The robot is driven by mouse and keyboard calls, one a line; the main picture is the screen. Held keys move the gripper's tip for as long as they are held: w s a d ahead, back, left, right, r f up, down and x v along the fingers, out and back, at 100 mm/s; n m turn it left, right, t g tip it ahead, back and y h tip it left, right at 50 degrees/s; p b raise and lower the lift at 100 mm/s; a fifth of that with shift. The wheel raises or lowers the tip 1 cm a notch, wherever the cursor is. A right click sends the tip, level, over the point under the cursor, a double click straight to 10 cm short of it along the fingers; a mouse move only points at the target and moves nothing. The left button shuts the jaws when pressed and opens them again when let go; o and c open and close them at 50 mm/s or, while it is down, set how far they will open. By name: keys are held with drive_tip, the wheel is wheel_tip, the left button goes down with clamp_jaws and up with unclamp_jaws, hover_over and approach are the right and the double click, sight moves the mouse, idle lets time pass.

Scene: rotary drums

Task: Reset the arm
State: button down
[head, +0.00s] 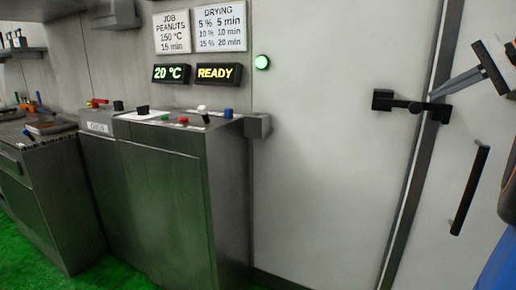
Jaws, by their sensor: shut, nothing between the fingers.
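My gripper (433,96) comes in from the right edge. Its grey fingers are shut and empty, and they point left and down. The fingertips show right by a black door latch (400,104) on the pale door; I cannot tell whether they touch it. Part of my arm shows at the right edge, and the rest is out of view.
A black vertical handle (469,188) is on the door below my gripper. A steel control cabinet (165,200) with coloured knobs stands at centre left. Displays read "20 °C" (172,73) and "READY" (217,74). A green lamp (262,62) glows. Green floor (110,272) shows at lower left.

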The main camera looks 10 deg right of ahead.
drive_tip(key=s+a+f+n+g+h, duration=0.1)
drive_tip(key=s+a+f+n+g, duration=0.15)
drive_tip(key=a+f, duration=0.65)
drive_tip(key=s+a+f+n+g+h, duration=0.1)
drive_tip(key=s+a+f, duration=0.2)
drive_tip(key=a+f, duration=0.65)
drive_tip(key=s+a+f+n+h, duration=0.1)
drive_tip(key=s+a+f+n, duration=0.1)
drive_tip(key=s+f, duration=0.2)
drive_tip(key=s+a+f+n+h, duration=0.1)
drive_tip(key=s+a+f+n, duration=0.1)
drive_tip(key=f, duration=0.8)
drive_tip(key=s+a+f+n+h, duration=0.1)
drive_tip(key=s+a+f+n, duration=0.1)
drive_tip(key=s+f+n, duration=0.2)
drive_tip(key=s+f+g, duration=0.1)
drive_tip(key=s+f, duration=0.2)
drive_tip(key=f, duration=0.1)
drive_tip(key=shift+a+h, duration=0.15)
drive_tip(key=shift+h, duration=0.25)
